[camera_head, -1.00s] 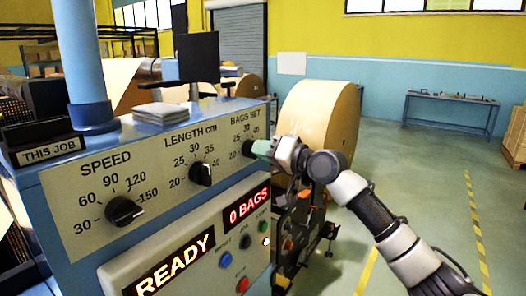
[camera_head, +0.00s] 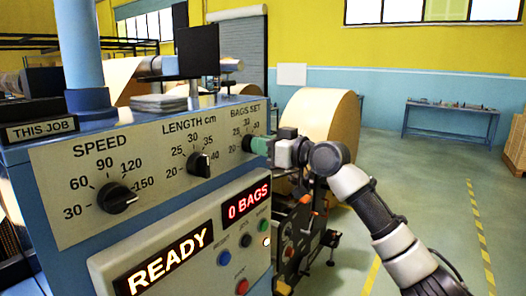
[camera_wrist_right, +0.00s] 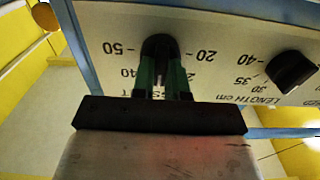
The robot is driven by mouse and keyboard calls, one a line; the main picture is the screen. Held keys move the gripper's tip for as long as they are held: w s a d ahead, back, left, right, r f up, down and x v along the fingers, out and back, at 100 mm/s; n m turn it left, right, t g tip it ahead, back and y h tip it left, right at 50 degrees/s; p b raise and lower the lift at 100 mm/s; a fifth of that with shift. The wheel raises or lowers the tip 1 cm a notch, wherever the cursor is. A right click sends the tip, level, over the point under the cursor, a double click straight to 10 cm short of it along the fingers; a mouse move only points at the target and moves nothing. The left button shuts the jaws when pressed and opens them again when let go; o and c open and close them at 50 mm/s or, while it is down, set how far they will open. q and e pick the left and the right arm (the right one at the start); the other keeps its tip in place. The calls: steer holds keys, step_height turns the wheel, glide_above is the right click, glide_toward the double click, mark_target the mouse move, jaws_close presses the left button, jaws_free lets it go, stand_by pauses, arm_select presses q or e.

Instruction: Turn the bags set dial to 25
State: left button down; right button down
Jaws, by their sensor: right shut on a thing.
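The bags set dial (camera_head: 248,143) is a dark knob at the right end of the control panel's upper face. My right gripper (camera_head: 262,146), with green fingers, is shut on it. In the right wrist view the dial (camera_wrist_right: 160,43) sits between the two green fingers (camera_wrist_right: 162,75), with the scale upside down: 50 and 40 show at left, 20 at right. The fingers cover part of the scale, and I cannot tell which number the pointer is at. My left gripper is not in view.
The length dial (camera_head: 199,164) and speed dial (camera_head: 116,198) are to the left on the same panel (camera_head: 70,165). Below, displays read READY (camera_head: 168,258) and 0 BAGS (camera_head: 246,204), beside several buttons. A large kraft roll (camera_head: 325,118) stands behind my right wrist. Open floor lies at right.

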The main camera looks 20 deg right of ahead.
steer(key=n+b, duration=0.1)
steer(key=n, duration=0.3)
steer(key=shift+f+n, duration=0.1)
steer(key=shift+n, duration=0.3)
steer(key=n+b, duration=0.1)
steer(key=n, duration=0.3)
steer(key=shift+s+a, duration=0.1)
steer(key=c, duration=1.1)
jaws_free()
steer(key=shift+c, duration=0.2)
